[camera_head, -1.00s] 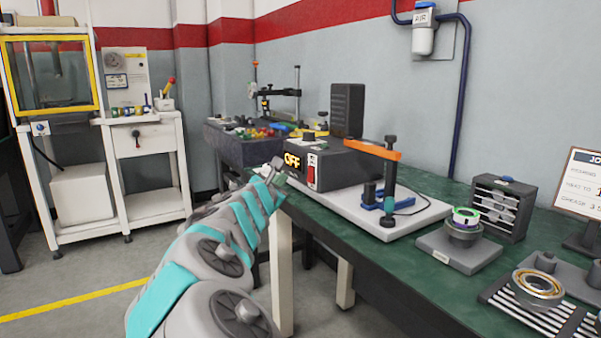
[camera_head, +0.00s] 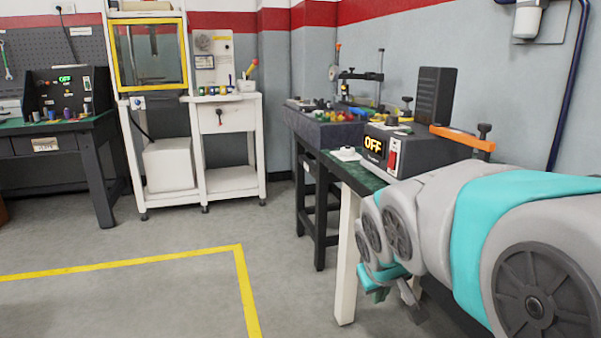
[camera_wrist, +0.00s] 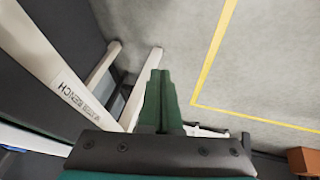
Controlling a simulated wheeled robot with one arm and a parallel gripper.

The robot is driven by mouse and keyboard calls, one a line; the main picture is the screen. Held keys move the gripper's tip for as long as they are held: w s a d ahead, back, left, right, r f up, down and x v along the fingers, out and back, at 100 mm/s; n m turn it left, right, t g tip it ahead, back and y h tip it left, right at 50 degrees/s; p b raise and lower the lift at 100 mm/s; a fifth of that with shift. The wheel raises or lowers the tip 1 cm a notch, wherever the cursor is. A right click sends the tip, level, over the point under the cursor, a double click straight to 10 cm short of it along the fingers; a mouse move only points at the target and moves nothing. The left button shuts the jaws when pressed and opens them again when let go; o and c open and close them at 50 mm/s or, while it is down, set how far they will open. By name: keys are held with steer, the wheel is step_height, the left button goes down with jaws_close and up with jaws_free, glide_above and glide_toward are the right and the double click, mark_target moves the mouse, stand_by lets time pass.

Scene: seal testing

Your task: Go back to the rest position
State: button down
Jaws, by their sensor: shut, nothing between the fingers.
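My gripper (camera_wrist: 158,78) shows in the wrist view with its two green fingers together and nothing between them. It points down toward the grey floor beside the bench. In the head view my arm is folded across the right side, in front of the green bench (camera_head: 352,172). The arm hides much of that bench and what stands on it. The fingertips cannot be made out clearly in the head view.
A box with an OFF display (camera_head: 405,148) stands on the bench. A yellow-framed cabinet (camera_head: 150,55) stands behind. The floor (camera_head: 120,300) at left is clear.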

steer(key=s+f+m+g, duration=0.1)
steer(key=s+f+g, duration=0.2)
steer(key=s, duration=1)
steer(key=s+f+m+g+y+p, duration=0.1)
steer(key=s+f+g, duration=0.3)
steer(key=s, duration=1)
steer(key=shift+s+d+f+m, duration=0.2)
steer(key=shift+d+f+m, duration=0.25)
steer(key=shift+f, duration=0.3)
steer(key=shift+a, duration=0.1)
